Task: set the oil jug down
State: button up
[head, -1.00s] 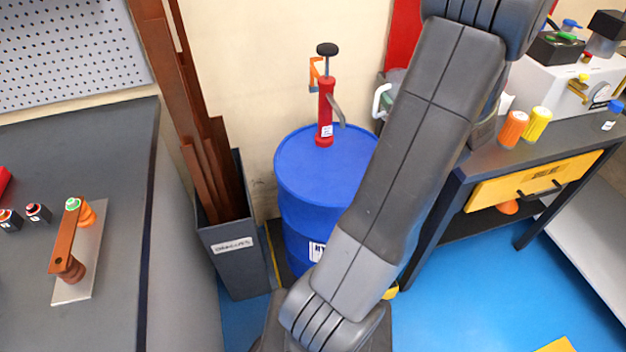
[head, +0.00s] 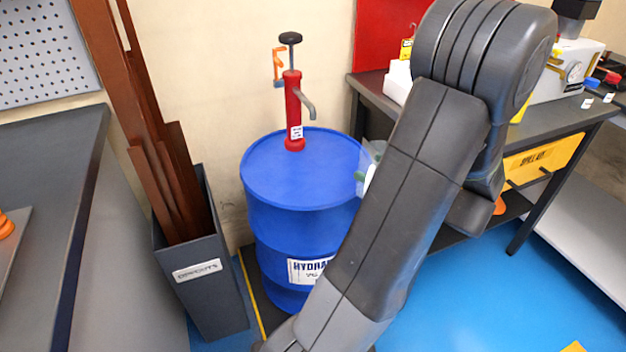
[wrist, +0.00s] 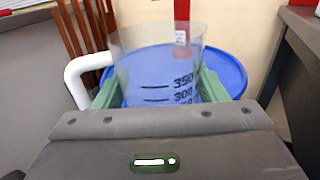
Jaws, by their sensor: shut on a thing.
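The oil jug (wrist: 155,62) is clear, with dark volume marks and a white handle (wrist: 82,80) on its left in the wrist view. My gripper (wrist: 157,90) is shut on it, with a green finger on each side. The jug's lower part is hidden by my gripper's body. In the head view only a slice of the jug (head: 369,158) shows beside the blue drum's right edge; my arm hides the rest. The blue drum (head: 290,180) stands behind the jug in the wrist view. I cannot tell whether the jug touches anything below.
A red hand pump (head: 293,110) stands on the drum. A grey offcuts bin (head: 205,285) with brown bars is left of it. A dark workbench (head: 540,125) with a yellow spill kit drawer (head: 543,160) is at right. Another bench (head: 45,190) is at left. Blue floor is open at lower right.

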jog(key=shift+f+b+x, duration=0.6)
jog(key=shift+b+x, duration=0.35)
jog(key=shift+x, duration=2)
jog(key=shift+f+b+x, duration=0.6)
jog(key=shift+b+x, duration=0.4)
jog(key=shift+x, duration=1.95)
jog(key=shift+f+b+x, duration=0.6)
jog(key=shift+b+x, duration=0.35)
jog(key=shift+x, duration=2)
jog(key=shift+s+a+f, duration=0.1)
jog(key=shift+f, duration=0.15)
jog(key=o, duration=1.1)
jog(key=shift+r, duration=0.3)
jog(key=p+v, duration=0.3)
jog(key=v, duration=0.9)
